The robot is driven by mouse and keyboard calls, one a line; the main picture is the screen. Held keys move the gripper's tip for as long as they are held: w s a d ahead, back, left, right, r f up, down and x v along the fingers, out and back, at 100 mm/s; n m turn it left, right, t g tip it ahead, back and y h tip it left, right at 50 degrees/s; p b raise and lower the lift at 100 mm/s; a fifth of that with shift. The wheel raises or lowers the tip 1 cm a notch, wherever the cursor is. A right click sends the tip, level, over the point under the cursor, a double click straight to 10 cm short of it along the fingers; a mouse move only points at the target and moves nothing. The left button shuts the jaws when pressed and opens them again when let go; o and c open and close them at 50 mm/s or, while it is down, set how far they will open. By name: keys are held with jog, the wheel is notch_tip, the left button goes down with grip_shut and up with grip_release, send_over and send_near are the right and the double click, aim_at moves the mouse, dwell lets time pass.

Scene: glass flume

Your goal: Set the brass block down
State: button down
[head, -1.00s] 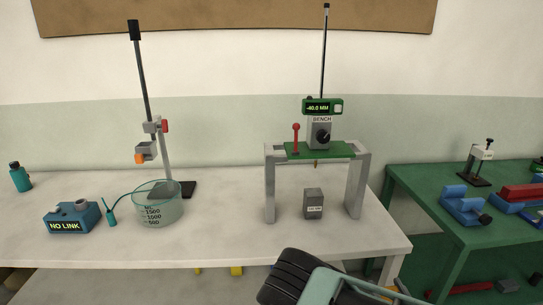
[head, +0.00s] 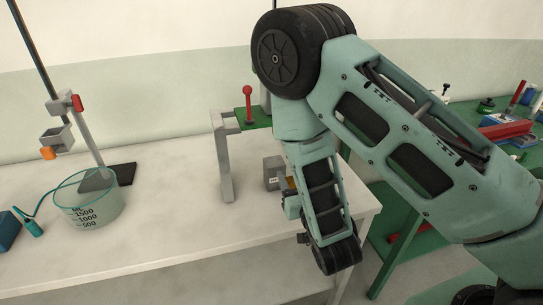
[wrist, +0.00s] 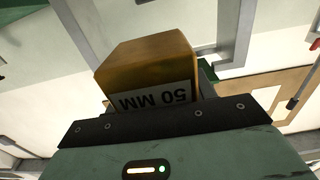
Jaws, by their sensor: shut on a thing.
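The brass block (wrist: 150,65), labelled "50 MM", is held in my gripper (wrist: 160,112) in the wrist view; the label reads upside down. In the head view only a sliver of brass (head: 291,182) shows beside my gripper (head: 288,194), which my arm largely hides. My gripper is at the right part of the white bench (head: 190,225), close to a grey block (head: 272,172) by the stand. I cannot tell whether the brass block touches the bench or the grey block.
The grey stand's leg (head: 224,165) rises just left of my gripper; its green top is partly hidden by my arm. A glass beaker (head: 88,205) and a clamp stand (head: 85,125) are at left. The bench between is clear. A green table (head: 400,215) stands at right.

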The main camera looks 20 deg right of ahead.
jog(key=shift+w+a+r, duration=0.25)
jog(key=shift+w+r, duration=0.1)
jog(key=shift+r, duration=0.25)
jog(key=w+b, duration=1.2)
jog(key=w, duration=0.4)
jog(key=shift+w, duration=0.3)
jog(key=shift+w+f+p, duration=0.2)
jog(key=shift+w+p, duration=0.1)
jog(key=shift+w, duration=0.45)
notch_tip(320, 180, down, 2)
jog(key=shift+f, duration=0.35)
